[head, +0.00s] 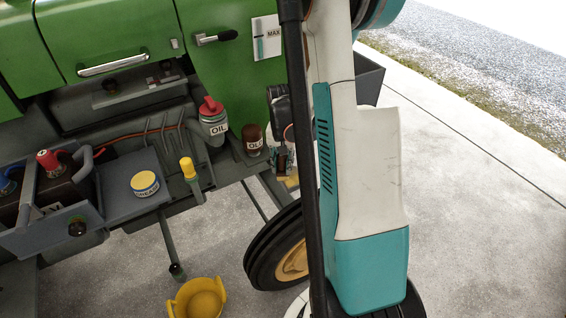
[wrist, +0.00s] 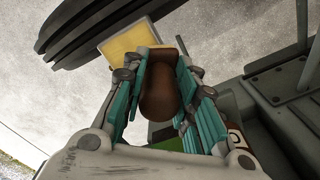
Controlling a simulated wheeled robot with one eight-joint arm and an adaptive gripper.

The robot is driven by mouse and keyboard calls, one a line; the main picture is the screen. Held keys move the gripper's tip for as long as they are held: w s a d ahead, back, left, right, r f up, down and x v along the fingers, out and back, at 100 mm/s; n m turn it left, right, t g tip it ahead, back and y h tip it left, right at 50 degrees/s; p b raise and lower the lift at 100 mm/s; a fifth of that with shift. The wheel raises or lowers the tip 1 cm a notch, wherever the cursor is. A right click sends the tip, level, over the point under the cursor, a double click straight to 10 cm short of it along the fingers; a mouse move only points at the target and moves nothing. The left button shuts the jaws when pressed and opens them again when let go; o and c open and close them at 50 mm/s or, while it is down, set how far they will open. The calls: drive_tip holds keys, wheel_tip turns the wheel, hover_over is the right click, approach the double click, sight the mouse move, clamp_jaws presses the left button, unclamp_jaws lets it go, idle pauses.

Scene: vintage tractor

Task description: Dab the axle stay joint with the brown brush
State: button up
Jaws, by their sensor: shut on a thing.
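My gripper (head: 281,165) is low at the tractor's side, just right of the brown jar, and partly hidden behind my arm. In the wrist view its teal fingers (wrist: 160,66) are closed around the rounded brown handle of the brown brush (wrist: 159,92). A pale yellow, squarish piece, apparently the brush's head, extends beyond the fingertips; it also shows below the gripper in the head view (head: 291,183). A thin grey rod (head: 254,199) runs down near the front wheel. I cannot tell which part is the axle stay joint, or whether the brush touches anything.
The front wheel (head: 272,247), with a yellow hub, stands below. A brown jar (head: 252,142), an oil can (head: 213,126), a yellow-topped tool (head: 188,170) and a grease tin (head: 145,184) stand along the tractor's side. A yellow tub (head: 198,298) sits on the floor. Concrete at right is clear.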

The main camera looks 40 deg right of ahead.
drive_tip(key=shift+d, duration=0.1)
drive_tip(key=shift+s+d, duration=0.25)
drive_tip(key=shift+d, duration=0.5)
drive_tip(key=shift+a, duration=0.1)
drive_tip(key=shift+w+a, duration=0.25)
drive_tip(key=shift+a, duration=0.45)
drive_tip(key=shift+d, duration=0.15)
drive_tip(key=shift+s+d, duration=0.25)
drive_tip(key=shift+d, duration=0.45)
drive_tip(key=shift+a, duration=0.2)
drive_tip(key=shift+w+a, duration=0.25)
drive_tip(key=shift+a, duration=0.45)
drive_tip(key=shift+d, duration=0.1)
